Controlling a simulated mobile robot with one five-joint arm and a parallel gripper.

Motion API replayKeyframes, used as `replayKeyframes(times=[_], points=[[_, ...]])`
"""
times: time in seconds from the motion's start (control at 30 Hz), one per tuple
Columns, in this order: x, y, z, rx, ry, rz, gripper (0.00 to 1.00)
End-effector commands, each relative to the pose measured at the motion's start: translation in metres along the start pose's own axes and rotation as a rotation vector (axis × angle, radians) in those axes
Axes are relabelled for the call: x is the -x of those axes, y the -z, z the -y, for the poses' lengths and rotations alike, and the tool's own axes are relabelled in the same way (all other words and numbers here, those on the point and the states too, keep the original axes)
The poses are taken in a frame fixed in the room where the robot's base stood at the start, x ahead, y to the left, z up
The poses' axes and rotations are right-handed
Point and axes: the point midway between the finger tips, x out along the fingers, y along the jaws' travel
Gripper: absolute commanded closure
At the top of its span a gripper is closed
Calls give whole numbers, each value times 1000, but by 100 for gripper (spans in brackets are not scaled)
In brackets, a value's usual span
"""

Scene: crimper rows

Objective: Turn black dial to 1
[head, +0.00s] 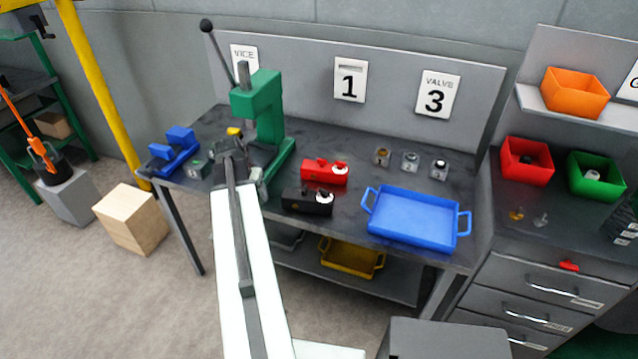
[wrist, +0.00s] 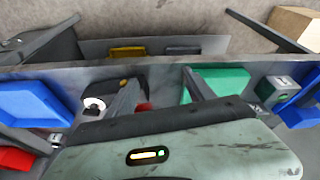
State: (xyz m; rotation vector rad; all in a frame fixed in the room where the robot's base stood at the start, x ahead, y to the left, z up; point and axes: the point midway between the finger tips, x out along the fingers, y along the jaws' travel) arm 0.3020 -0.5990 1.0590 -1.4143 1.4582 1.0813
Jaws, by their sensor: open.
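The black unit (head: 306,202) sits on the bench near its front edge, with a white round dial (head: 323,197) at its right end. It also shows in the wrist view (wrist: 130,84), partly behind a finger, with its white dial (wrist: 95,103) to the left. The dial's setting is too small to read. A sign reading 1 (head: 350,80) hangs on the back panel. My gripper (head: 230,150) is left of the black unit, by the green press. In the wrist view its two fingers (wrist: 160,78) stand apart with nothing held between them.
A similar red unit (head: 325,172) stands just behind the black one. The green press (head: 262,110) with its long lever rises close to my gripper. A blue tray (head: 412,219) lies to the right. A blue vice (head: 174,148) is at the bench's left end.

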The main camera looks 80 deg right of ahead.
Motion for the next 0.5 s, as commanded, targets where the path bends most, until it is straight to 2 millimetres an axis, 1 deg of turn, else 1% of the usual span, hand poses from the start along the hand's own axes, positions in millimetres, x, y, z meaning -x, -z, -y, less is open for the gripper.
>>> replayKeyframes(times=[0.03, 0.07, 0.1, 0.2, 0.3, 0.33, 0.4, 0.5], points=[[0, 30, -49, -105, -27, -17, 38], [-2, 42, -75, -159, -42, -26, 38], [-4, 56, -105, -223, -58, -39, 38], [-6, 76, -164, -341, -90, -61, 38], [-8, 84, -196, -403, -107, -76, 38], [-8, 85, -201, -412, -110, -78, 38], [-8, 86, -205, -421, -112, -80, 38], [-11, 86, -205, -420, -112, -80, 38]])
